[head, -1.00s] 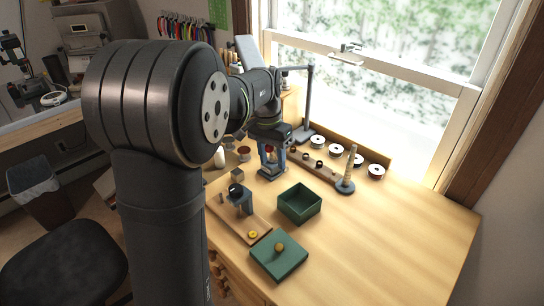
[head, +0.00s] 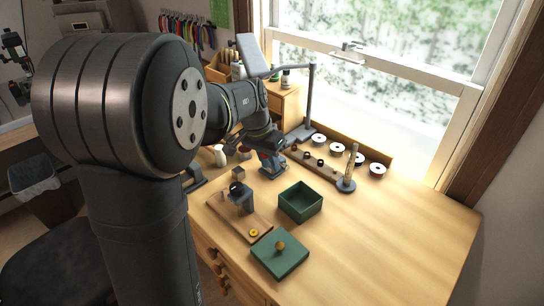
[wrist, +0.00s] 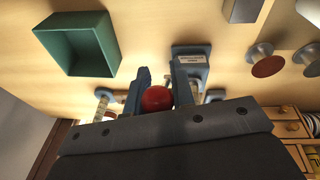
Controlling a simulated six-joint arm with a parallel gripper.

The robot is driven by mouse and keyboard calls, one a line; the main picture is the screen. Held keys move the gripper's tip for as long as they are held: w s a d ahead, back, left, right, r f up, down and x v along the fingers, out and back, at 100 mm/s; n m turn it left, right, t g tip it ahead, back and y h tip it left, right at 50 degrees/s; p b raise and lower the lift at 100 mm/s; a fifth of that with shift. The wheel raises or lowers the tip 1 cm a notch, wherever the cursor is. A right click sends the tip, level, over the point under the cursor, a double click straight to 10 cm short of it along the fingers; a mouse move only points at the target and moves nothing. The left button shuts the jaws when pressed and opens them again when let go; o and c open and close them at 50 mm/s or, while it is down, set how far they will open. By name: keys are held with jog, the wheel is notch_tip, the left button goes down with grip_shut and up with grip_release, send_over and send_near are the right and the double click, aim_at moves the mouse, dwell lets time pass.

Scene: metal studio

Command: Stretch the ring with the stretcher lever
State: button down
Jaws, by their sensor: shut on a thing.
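The blue ring stretcher (head: 273,168) stands upright on the bench behind the green box. In the wrist view its labelled blue body (wrist: 190,66) stands past my gripper. My gripper (wrist: 157,98) is shut on the red ball knob (wrist: 156,99) of the stretcher lever, one finger on each side. In the head view my gripper (head: 266,152) is tilted at the stretcher and partly hidden by my arm. The lever's shaft is mostly hidden. I cannot make out a ring on the stretcher.
An open green box (head: 300,203) and its green lid (head: 278,260) lie in front. A wooden board (head: 238,219) holds a dark tool and a yellow round piece (head: 253,232). A tapered post (head: 349,167) and several spools stand at right. The front right bench is clear.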

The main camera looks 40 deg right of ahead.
jog(key=a+f+h, duration=0.2)
jog(key=h, duration=0.1)
jog(key=shift+f+h, duration=0.3)
jog(key=shift+f, duration=0.05)
jog(key=shift+a+f, duration=0.15)
jog(key=shift+f, duration=0.45)
jog(key=shift+a+f, duration=0.15)
jog(key=shift+f, duration=0.55)
jog(key=c, duration=1.2)
grip_release()
jog(key=shift+d, duration=0.1)
jog(key=shift+c, duration=0.2)
jog(key=v, duration=1.7)
jog(key=shift+a, duration=0.3)
jog(key=shift+w, duration=0.15)
